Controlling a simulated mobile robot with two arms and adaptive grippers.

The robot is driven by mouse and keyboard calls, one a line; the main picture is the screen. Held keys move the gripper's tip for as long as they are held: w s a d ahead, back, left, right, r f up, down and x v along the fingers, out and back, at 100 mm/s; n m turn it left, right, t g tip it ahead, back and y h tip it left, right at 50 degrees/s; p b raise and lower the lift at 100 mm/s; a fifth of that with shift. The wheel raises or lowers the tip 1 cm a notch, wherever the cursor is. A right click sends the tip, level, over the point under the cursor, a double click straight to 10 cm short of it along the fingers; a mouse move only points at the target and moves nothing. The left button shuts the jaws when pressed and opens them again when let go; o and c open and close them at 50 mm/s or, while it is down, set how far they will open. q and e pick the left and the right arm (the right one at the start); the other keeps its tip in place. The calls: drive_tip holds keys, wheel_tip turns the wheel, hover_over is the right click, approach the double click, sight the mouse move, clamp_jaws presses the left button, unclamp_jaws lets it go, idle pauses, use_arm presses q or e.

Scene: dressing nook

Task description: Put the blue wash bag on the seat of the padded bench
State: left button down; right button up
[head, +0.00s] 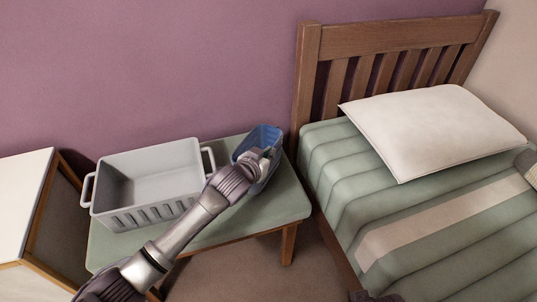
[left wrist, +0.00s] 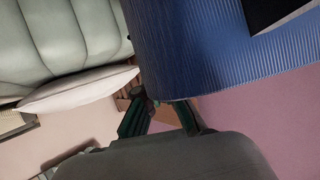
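The blue wash bag (head: 264,138) is at the right end of the padded bench (head: 283,205), right of a grey basket. It looks a little tilted; whether it rests on the green seat is hidden by my arm. My left gripper (head: 264,160) is at the near side of the bag. In the left wrist view the ribbed blue bag (left wrist: 225,45) fills the upper right, very close. The dark green fingers of my left gripper (left wrist: 160,108) reach its edge, but their hold on it is not clear.
The grey handled basket (head: 150,177) takes up much of the bench. A bed with a white pillow (head: 430,130) stands close at the right. A white-topped cabinet (head: 22,200) stands at the left. The purple wall is behind the bench.

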use_arm(q)
drive_tip(key=shift+f, duration=0.1)
use_arm(e)
drive_tip(key=shift+r, duration=0.1)
use_arm(q)
drive_tip(key=c, duration=1.8)
unclamp_jaws()
drive_tip(key=shift+f, duration=0.15)
drive_tip(key=o, duration=0.5)
use_arm(e)
drive_tip(key=shift+r, duration=0.5)
use_arm(q)
drive_tip(key=shift+r, duration=0.25)
drive_tip(key=shift+p+v, duration=1.45)
drive_tip(key=shift+v, duration=4.6)
use_arm(e)
wheel_tip(320, 180, down, 11)
drive_tip(key=s, duration=0.1)
drive_tip(key=shift+s+g, duration=0.2)
drive_tip(key=shift+g, duration=0.1)
